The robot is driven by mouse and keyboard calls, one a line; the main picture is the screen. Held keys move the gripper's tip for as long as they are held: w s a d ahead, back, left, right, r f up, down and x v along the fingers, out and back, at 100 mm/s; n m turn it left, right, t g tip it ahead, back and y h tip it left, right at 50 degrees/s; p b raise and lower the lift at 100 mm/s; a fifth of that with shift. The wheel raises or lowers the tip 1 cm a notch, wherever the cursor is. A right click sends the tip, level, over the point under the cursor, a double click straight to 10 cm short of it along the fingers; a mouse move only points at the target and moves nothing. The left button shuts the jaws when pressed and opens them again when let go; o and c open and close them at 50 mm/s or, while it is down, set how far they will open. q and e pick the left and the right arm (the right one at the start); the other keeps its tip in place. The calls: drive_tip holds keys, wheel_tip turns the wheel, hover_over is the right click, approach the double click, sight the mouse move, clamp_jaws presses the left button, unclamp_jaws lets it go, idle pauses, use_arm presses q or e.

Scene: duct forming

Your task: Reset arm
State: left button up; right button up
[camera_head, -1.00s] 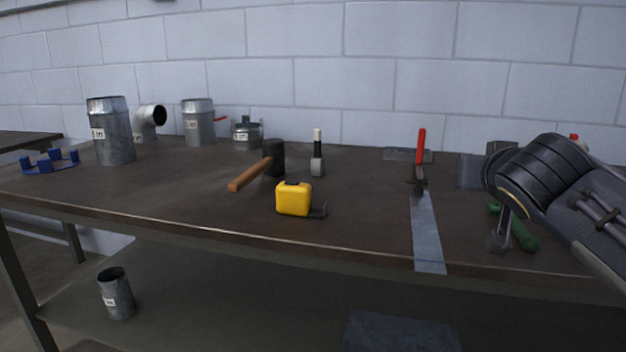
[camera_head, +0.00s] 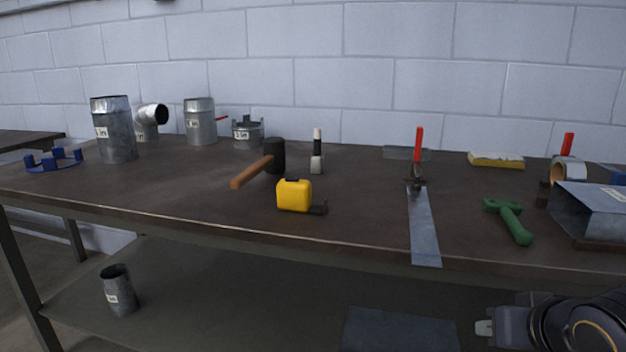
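My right arm shows at the lower right of the head view, below the front edge of the table. The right gripper (camera_head: 485,328) is at its left end, pointing left. Its fingers are small and partly hidden, so I cannot tell whether they are open or shut. My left arm and gripper are out of view. The workbench (camera_head: 350,215) fills the middle of the view, and neither gripper is on it.
On the bench stand metal ducts (camera_head: 114,130), a mallet (camera_head: 273,158), a yellow tape measure (camera_head: 295,195), a metal strip (camera_head: 423,228), a green-handled tool (camera_head: 512,220), a sponge (camera_head: 496,160) and a sheet-metal piece (camera_head: 592,212). A lower shelf (camera_head: 230,290) holds a small duct (camera_head: 117,291).

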drive_tip(key=s+a+f+g+y, duration=0.2)
drive_tip(key=s+a+f, duration=0.2)
drive_tip(key=s+f, duration=0.3)
drive_tip(key=s+a+f+g+y, duration=0.1)
drive_tip(key=s+a+f+y, duration=0.1)
drive_tip(key=s+a+f, duration=0.4)
wheel_tip(320, 180, up, 31)
drive_tip(key=s+d+p, duration=0.1)
drive_tip(key=d+p, duration=0.1)
drive_tip(key=p, duration=3)
drive_tip(key=shift+d, duration=0.35)
drive_tip(key=shift+s, duration=0.1)
